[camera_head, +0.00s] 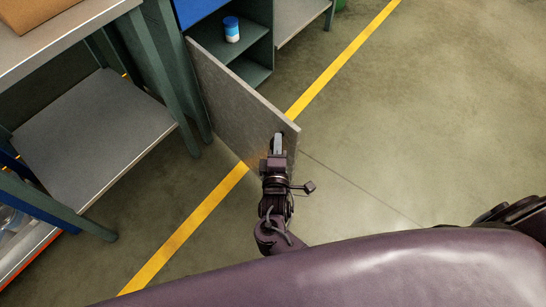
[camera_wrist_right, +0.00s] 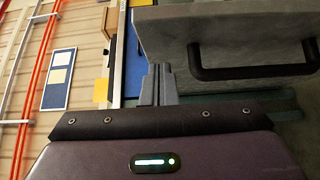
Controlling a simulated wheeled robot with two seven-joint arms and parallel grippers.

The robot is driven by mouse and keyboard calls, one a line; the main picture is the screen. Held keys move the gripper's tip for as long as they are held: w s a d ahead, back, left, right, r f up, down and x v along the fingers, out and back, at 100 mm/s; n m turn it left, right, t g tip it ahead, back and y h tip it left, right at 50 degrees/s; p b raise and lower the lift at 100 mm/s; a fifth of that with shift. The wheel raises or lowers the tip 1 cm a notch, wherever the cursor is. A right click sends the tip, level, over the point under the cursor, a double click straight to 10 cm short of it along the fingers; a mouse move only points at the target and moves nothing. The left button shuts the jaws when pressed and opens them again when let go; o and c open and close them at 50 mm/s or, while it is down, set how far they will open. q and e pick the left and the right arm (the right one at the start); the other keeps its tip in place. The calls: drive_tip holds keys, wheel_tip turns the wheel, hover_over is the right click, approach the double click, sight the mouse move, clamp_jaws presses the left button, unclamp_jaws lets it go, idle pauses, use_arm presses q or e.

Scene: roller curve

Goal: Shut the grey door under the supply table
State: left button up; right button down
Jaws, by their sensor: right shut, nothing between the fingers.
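The grey door (camera_head: 237,105) stands swung wide open from the cabinet (camera_head: 258,75) under the supply table, and its free end points toward me. In the right wrist view the door (camera_wrist_right: 225,30) fills the upper right, with a black bar handle (camera_wrist_right: 255,71) on its face. My right gripper (camera_head: 278,143) is shut and empty, in front of the door's face near its free end. Its closed fingers (camera_wrist_right: 158,84) show left of the handle in the wrist view. I cannot tell whether they touch the door. My left gripper is out of view.
A blue and white jar (camera_head: 231,30) stands on a cabinet shelf. A workbench with a lower grey shelf (camera_head: 95,135) stands left of the door. A yellow line (camera_head: 190,228) crosses the floor. The floor right of the door is clear.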

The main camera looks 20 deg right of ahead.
drive_tip(key=shift+w+d, duration=0.3)
drive_tip(key=shift+d, duration=0.25)
drive_tip(key=shift+w+d, duration=0.25)
drive_tip(key=shift+d, duration=0.25)
drive_tip(key=shift+d, duration=0.1)
